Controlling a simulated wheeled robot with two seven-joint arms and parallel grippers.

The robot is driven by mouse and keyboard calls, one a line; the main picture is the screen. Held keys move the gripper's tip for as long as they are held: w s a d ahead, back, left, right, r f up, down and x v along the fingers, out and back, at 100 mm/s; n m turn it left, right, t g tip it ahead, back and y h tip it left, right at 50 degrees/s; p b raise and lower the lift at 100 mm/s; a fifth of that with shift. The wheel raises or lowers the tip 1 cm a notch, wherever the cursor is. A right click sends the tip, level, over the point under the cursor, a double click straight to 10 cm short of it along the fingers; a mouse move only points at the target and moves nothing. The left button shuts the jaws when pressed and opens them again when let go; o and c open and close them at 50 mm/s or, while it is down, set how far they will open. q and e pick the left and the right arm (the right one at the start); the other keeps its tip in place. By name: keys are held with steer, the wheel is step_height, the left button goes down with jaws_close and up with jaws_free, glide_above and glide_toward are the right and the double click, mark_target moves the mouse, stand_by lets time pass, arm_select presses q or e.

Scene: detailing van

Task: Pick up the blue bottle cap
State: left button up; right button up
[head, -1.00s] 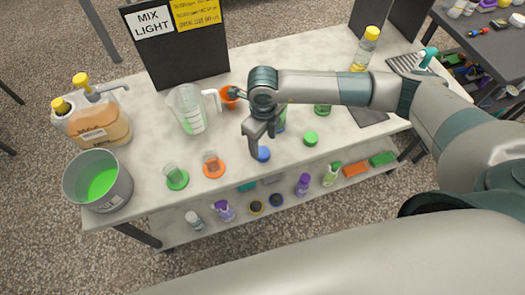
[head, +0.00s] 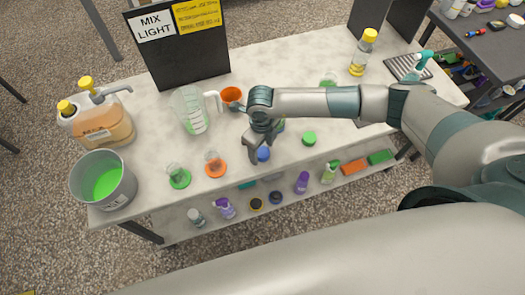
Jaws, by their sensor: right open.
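The blue bottle cap (head: 263,155) lies on the light worktop near its front edge, between an orange disc and a green cap. My right gripper (head: 263,148) is just above and behind the cap, pointing down, with its fingers apart. Its fingertips overlap the cap's upper edge in the head view, and I cannot tell whether they touch it. Something blue-green behind the gripper is mostly hidden by it. My left gripper is not in view.
A green cap (head: 309,138) lies right of the blue cap; an orange disc (head: 215,169) with a small clear cup lies left. A measuring jug (head: 190,110) and an orange cup (head: 231,96) stand behind. A lower shelf holds bottles below the front edge.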

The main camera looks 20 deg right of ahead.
mark_target(262, 153)
stand_by(0.4)
steer(key=c, duration=1.1)
steer(key=shift+c, duration=0.2)
steer(key=shift+r, duration=0.1)
steer(key=shift+w+r+b, duration=0.1)
steer(key=shift+r+b, duration=0.3)
steer(key=shift+b, duration=0.05)
steer(key=r+b, duration=0.1)
steer(key=r, duration=0.2)
steer(key=shift+s+b, duration=0.3)
steer(key=shift+b, duration=0.1)
steer(key=s+d+r+b, duration=0.1)
steer(key=s+r+b, duration=0.2)
steer(key=s+r, duration=0.4)
steer(key=s, duration=0.4)
steer(key=shift+b, duration=0.4)
